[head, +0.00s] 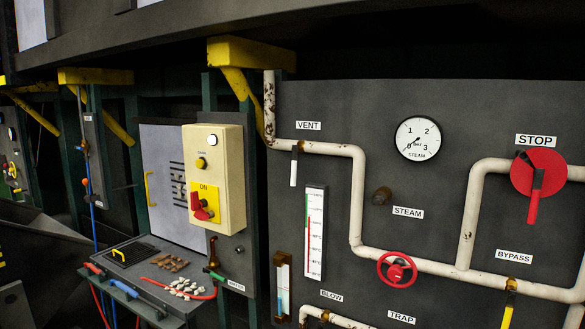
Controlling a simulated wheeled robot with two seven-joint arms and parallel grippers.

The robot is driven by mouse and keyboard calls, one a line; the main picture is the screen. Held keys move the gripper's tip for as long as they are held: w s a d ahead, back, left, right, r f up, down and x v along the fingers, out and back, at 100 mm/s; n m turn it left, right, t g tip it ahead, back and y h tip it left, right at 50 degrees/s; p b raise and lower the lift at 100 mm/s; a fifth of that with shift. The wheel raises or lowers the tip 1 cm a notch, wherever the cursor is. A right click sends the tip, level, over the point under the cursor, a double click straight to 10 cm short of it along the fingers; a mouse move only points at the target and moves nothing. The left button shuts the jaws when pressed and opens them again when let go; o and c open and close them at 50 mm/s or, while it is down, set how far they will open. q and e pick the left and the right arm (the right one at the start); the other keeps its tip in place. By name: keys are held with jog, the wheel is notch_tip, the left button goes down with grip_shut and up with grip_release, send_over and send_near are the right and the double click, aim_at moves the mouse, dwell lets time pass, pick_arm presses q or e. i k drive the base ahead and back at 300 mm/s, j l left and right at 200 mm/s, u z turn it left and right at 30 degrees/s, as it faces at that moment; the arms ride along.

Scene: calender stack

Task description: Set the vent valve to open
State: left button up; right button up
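The vent valve (294,165) is in the head view, on the cream pipe just under the VENT label (308,126). Its white lever hangs straight down, across the horizontal run of the pipe. A small brass-coloured body shows at the lever's top. Neither of my grippers is in view, and nothing touches the lever.
The dark panel also carries a steam gauge (418,138), a red STOP lever (536,190), a red handwheel (397,268) and a yellow bypass lever (508,309). A beige switch box (214,175) stands to the left. A small workbench (132,250) holds loose pieces.

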aim_at(294, 149)
jog(key=j+z, duration=0.1)
jog(key=z, duration=1)
jog(key=j+z, duration=0.65)
jog(key=j, duration=0.2)
jog(key=k+j+z, duration=0.15)
jog(key=j+z, duration=0.2)
jog(key=k+j+z, duration=0.15)
jog(key=j+z, duration=0.15)
jog(key=j, duration=0.2)
jog(key=k+j, duration=0.25)
jog(key=j, duration=0.25)
jog(key=k+j+z, duration=0.15)
jog(key=j, duration=0.4)
jog(key=k+j, duration=0.35)
jog(key=k+j+z, duration=0.1)
jog(key=k+j, duration=0.15)
jog(key=j, duration=0.35)
jog(key=k+j+z, duration=0.1)
jog(key=k+j, duration=0.15)
jog(key=j, duration=0.2)
